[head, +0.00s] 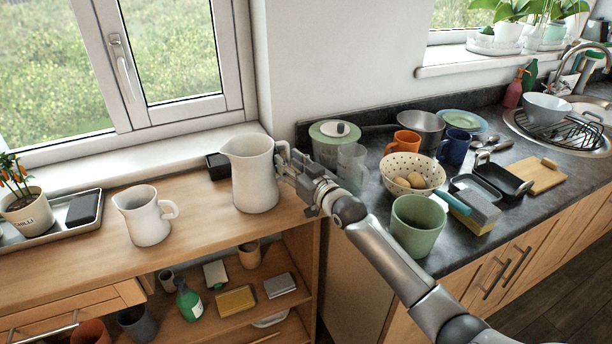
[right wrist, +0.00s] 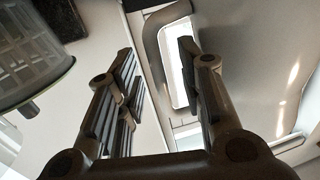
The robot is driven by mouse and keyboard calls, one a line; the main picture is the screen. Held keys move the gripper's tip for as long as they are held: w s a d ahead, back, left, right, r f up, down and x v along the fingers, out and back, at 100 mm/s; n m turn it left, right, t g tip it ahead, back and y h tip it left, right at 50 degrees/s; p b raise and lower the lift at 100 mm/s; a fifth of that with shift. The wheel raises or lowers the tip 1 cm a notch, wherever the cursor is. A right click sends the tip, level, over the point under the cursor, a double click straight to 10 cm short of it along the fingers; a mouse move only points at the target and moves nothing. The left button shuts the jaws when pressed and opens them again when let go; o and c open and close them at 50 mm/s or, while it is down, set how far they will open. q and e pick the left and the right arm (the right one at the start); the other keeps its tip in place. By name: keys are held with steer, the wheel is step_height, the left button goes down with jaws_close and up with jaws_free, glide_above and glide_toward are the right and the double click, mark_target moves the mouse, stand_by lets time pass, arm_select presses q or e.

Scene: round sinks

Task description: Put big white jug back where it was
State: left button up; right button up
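The big white jug (head: 252,178) stands upright on the wooden counter near its right end, with its spout to the left and its handle to the right. My right gripper (head: 288,164) is at the handle. In the right wrist view, its fingers (right wrist: 158,75) are spread, with the outer bar of the jug's handle (right wrist: 152,55) between them. The right finger overlaps the handle opening, and a gap shows between the left finger and the bar. A smaller white jug (head: 146,216) stands to the left. My left gripper is not in view.
A dark small box (head: 217,166) sits just behind the big jug. To the right, a lidded container (head: 334,136), a clear jug (head: 352,164), a dotted bowl (head: 412,166) and a green pot (head: 416,224) crowd the dark worktop. The wooden counter between the two jugs is clear.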

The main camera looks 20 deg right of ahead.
steer(key=v, duration=1.1)
steer(key=s+a+f+g+h, duration=0.1)
steer(key=s+a+f+g, duration=0.2)
steer(key=s+f, duration=0.35)
steer(key=s+a+f+g, duration=0.3)
steer(key=s+f, duration=0.3)
steer(key=f, duration=0.2)
steer(key=s+f+g+h, duration=0.1)
steer(key=s+f+g, duration=0.25)
steer(key=s, duration=0.75)
steer(key=s+f+g+h, duration=0.25)
steer(key=s+g, duration=0.25)
steer(key=s, duration=0.7)
step_height(320, 180, down, 27)
steer(key=s, duration=0.1)
steer(key=s+d+f+g, duration=0.2)
steer(key=s+d+f, duration=0.1)
steer(key=s+f, duration=1.2)
steer(key=shift+s+f, duration=0.4)
steer(key=shift+s, duration=0.75)
